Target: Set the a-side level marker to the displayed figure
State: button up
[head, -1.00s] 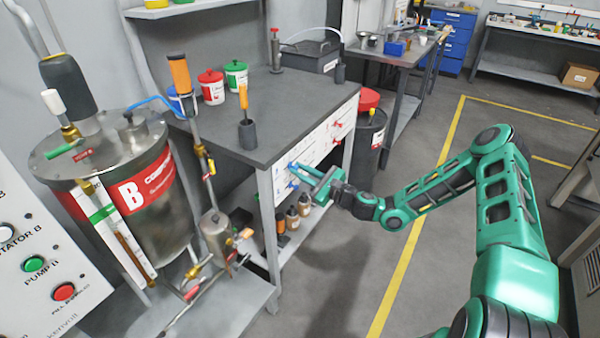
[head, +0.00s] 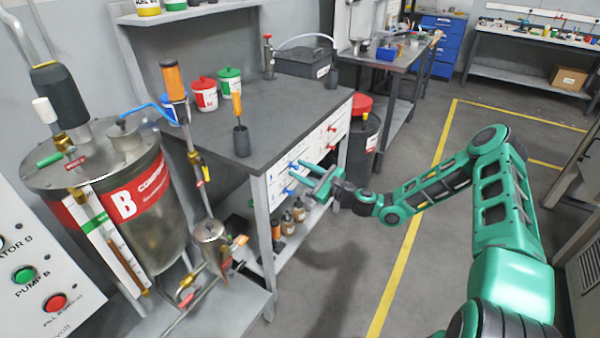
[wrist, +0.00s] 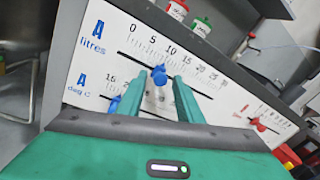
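A white panel carries an "A litres" scale (wrist: 92,40), numbered from 0 to 30. Its blue level marker (wrist: 158,74) sits on the slot near the 10, as far as I can tell. My gripper (wrist: 160,78) is open, and the marker shows between its two green fingertips, with no clear contact. A second blue marker (wrist: 114,104) sits on the "A deg C" scale below, partly behind the left finger. In the head view, my gripper (head: 302,172) is at the front panel (head: 312,152) of the bench. No displayed figure for A is readable in these views.
Red markers (head: 332,128) sit farther right on the panel; one shows in the wrist view (wrist: 258,125). A steel tank marked B (head: 150,225) stands left of the bench. A black bin with a red lid (head: 360,105) stands beyond the panel. Open floor (head: 340,285) lies in front.

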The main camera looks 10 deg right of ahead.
jog(key=v, duration=1)
jog(key=shift+s+d, duration=0.2)
jog(key=shift+s, duration=0.05)
